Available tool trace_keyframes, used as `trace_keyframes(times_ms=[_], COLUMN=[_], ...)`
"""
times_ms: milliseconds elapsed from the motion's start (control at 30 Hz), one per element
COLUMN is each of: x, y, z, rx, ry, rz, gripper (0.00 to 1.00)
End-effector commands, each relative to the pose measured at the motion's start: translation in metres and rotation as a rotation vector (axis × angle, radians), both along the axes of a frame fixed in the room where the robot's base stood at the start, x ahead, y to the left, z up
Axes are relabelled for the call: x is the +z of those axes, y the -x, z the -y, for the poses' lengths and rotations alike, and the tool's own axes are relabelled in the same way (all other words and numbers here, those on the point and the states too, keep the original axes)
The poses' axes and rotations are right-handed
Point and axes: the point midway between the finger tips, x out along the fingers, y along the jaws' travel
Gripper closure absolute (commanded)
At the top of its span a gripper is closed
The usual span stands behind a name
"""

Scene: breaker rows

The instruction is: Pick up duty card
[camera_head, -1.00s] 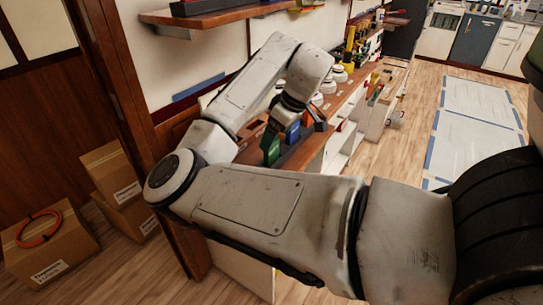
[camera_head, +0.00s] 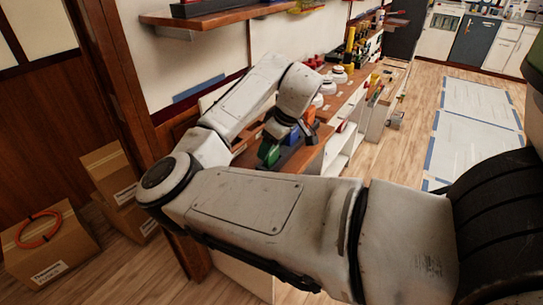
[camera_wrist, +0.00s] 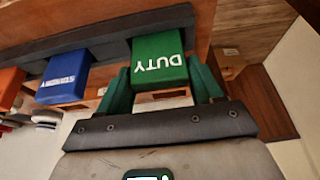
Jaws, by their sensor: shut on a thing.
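The green duty card (camera_wrist: 160,62), with white letters reading DUTY upside down, is in the middle of the wrist view. It stands at a long dark rack (camera_wrist: 100,38); I cannot tell whether it still sits in its slot. My gripper (camera_wrist: 162,72) is shut on the card, with one green finger on each side of it. In the head view the green card (camera_head: 268,153) shows partly below my wrist, and much of my gripper (camera_head: 284,138) is hidden by my arm.
A blue card (camera_wrist: 64,82) and an orange card (camera_wrist: 10,88) stand along the same rack, left of the duty card. The wooden counter (camera_head: 336,102) holds white round items (camera_head: 339,75) farther back. Cardboard boxes (camera_head: 48,243) stand on the floor at left.

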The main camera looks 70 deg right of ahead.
Motion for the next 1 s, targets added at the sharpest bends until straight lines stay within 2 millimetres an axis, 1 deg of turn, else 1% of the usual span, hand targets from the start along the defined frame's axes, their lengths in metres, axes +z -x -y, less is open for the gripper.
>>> trace_keyframes(times_ms=[33,200,433,567,667,800,867,1000], x=[0.000,0.000,0.001,0.006,0.014,0.035,0.043,0.072], y=[0.000,0.000,0.000,0.000,0.000,0.001,0.006,0.017], z=[0.000,0.000,0.000,0.000,0.001,0.000,-0.008,-0.029], rx=[0.000,0.000,0.000,0.000,0.000,-0.003,-0.003,-0.002], ry=[0.000,0.000,0.000,0.001,0.001,0.003,0.003,0.004], rz=[0.000,0.000,0.000,0.001,0.001,0.000,-0.001,0.001], gripper=[0.51,0.65,0.65,0.65,0.65,0.65,0.65,0.65])
